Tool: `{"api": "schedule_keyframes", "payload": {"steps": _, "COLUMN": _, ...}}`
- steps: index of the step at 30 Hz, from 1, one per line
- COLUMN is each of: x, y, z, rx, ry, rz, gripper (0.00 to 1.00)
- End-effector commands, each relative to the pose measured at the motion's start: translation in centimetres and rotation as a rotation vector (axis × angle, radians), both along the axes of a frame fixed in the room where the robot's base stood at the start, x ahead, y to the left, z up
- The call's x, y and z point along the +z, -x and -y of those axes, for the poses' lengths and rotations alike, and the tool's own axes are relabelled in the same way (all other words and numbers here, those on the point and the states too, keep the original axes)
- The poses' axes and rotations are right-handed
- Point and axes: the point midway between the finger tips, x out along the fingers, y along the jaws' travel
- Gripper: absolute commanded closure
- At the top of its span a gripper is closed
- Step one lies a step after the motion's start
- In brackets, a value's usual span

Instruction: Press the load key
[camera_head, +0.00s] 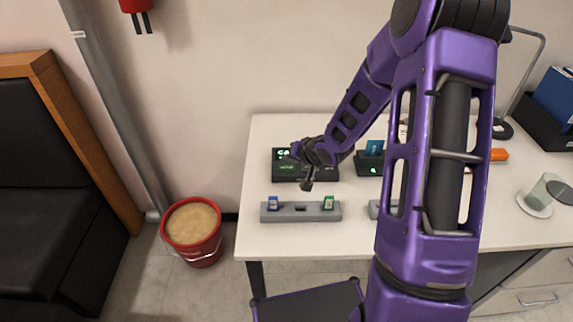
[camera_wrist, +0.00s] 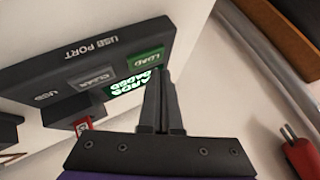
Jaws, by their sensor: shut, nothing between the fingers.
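A black device (camera_head: 318,172) lies near the back left of the white table. In the wrist view, the device (camera_wrist: 55,72) appears upside down, with a green LOAD key (camera_wrist: 146,60), a grey CLEAR key (camera_wrist: 93,79) and a lit green display (camera_wrist: 132,88). The display's text seems to include "LOADED" and is partly hidden by the fingers. My gripper (camera_wrist: 166,72) is shut and empty. Its fingertips appear just beside the LOAD key's right edge in the wrist view; contact cannot be told. In the head view my wrist covers part of the device.
Another small device (camera_head: 368,166) with a blue card stands to the right. A red bucket (camera_head: 200,256) stands on the floor at left.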

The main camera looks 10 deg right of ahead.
Motion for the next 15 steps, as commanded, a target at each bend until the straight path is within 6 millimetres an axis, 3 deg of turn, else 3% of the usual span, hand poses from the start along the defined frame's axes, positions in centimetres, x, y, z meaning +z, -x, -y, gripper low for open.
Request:
{"api": "schedule_keyframes", "payload": {"steps": 8, "x": 0.1, "y": 0.0, "z": 0.0, "rx": 0.0, "ry": 0.0, "rz": 0.0, "gripper": 1.0}}
{"api": "schedule_keyframes", "payload": {"steps": 15, "x": 2.2, "y": 0.0, "z": 0.0, "rx": -0.001, "ry": -0.001, "rz": 0.0, "gripper": 1.0}}
